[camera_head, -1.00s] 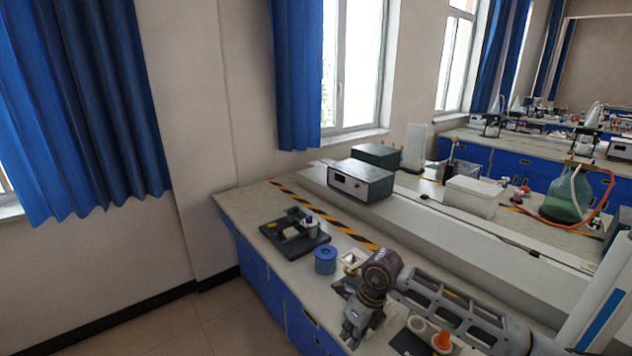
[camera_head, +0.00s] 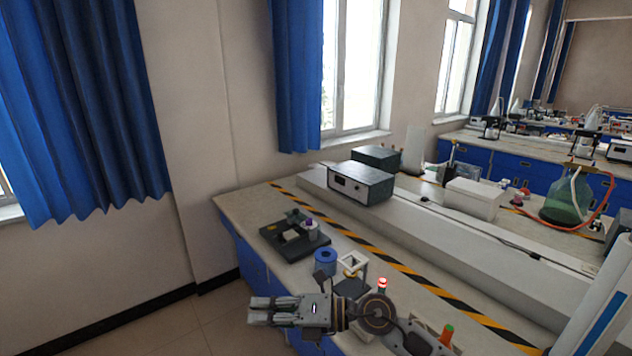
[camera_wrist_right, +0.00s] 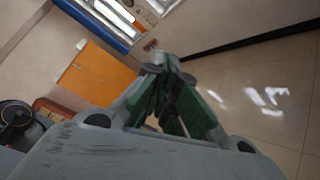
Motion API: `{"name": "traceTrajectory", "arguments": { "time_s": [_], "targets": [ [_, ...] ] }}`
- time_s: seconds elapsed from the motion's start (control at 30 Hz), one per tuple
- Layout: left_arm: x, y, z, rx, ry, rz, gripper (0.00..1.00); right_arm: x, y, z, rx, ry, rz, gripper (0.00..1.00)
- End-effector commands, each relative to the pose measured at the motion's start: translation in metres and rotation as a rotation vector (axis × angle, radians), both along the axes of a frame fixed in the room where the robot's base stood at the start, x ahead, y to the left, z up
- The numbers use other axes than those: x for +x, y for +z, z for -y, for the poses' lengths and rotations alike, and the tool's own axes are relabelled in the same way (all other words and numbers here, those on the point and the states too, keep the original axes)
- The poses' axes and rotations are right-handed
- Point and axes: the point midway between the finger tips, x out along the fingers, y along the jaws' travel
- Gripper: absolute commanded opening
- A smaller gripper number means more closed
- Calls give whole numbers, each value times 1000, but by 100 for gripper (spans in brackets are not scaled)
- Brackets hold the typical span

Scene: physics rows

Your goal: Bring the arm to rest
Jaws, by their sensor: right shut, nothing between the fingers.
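My right gripper (camera_head: 262,310) shows in the head view at the lower middle. It points left, past the bench's front edge, over the floor. Its fingers are together with nothing between them. My right arm reaches in from the lower right, over the front of the bench. My left gripper is not in the head view.
Small red-topped (camera_head: 382,285) and orange (camera_head: 446,335) items stand near my arm. The floor at left is clear.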

Motion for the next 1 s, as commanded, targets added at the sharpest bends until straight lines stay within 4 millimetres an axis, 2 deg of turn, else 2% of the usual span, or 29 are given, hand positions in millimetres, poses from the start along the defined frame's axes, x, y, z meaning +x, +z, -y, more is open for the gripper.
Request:
{"name": "traceTrajectory", "arguments": {
  "time_s": [0.1, 0.27, 0.5, 0.77, 1.0],
  "targets": [
    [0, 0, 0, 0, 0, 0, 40, 6, 26, 2, 142, -73, -59, 0],
    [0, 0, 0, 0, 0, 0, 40, 20, 57, 14, 319, -181, -145, 0],
    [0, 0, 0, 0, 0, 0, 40, 48, 86, 49, 556, -367, -293, 0],
    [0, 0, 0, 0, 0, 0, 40, 79, 89, 103, 771, -592, -483, 0],
    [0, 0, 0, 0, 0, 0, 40, 101, 65, 159, 925, -818, -677, 0]
  ]
}}
